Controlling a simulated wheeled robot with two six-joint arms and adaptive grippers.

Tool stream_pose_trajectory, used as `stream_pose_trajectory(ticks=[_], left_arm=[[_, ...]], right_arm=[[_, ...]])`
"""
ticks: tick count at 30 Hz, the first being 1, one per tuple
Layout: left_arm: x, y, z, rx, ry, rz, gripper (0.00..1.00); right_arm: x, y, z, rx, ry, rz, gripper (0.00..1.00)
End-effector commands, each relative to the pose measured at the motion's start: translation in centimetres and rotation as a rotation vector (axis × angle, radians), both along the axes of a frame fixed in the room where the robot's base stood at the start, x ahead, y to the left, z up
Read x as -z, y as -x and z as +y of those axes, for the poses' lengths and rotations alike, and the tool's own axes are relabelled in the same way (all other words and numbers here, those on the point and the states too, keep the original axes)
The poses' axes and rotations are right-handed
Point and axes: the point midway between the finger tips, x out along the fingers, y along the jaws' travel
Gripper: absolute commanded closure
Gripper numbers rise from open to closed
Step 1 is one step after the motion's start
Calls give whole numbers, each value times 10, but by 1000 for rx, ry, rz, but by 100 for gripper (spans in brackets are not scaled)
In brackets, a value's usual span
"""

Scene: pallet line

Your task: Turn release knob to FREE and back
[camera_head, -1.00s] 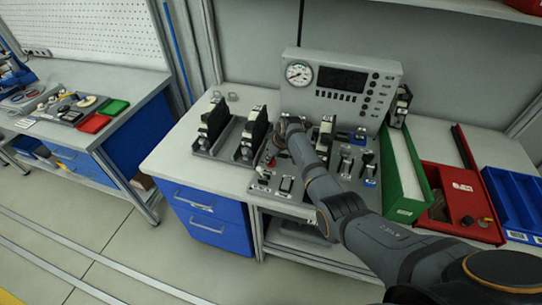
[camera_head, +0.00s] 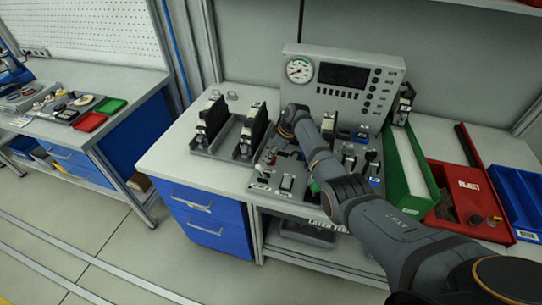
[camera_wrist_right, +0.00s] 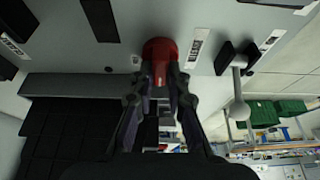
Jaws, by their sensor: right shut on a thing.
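The red release knob (camera_wrist_right: 160,50) shows in the right wrist view, on a grey panel face with small white labels beside it. My right gripper (camera_wrist_right: 160,82) has its two fingers closed on the knob from either side. In the head view my right gripper (camera_head: 283,138) is at the control console (camera_head: 287,208), and my own wrist hides the knob there. My left gripper is in neither view.
An instrument box with a round gauge (camera_head: 299,70) stands behind the console. Black fixtures (camera_head: 212,120) stand to its left. A green bin (camera_head: 415,200), a red reject bin (camera_head: 468,185) and a blue bin (camera_head: 520,200) are to the right. A lever (camera_wrist_right: 238,105) sits near the knob.

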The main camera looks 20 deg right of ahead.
Motion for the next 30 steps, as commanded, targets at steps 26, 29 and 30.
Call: stream_pose_trajectory(ticks=[26,29,30], left_arm=[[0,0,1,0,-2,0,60],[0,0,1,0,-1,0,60],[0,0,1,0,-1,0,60]], right_arm=[[-3,0,-1,-2,1,-2,62],[-15,2,-6,-1,1,-4,62],[-22,4,-9,0,2,-4,62]])
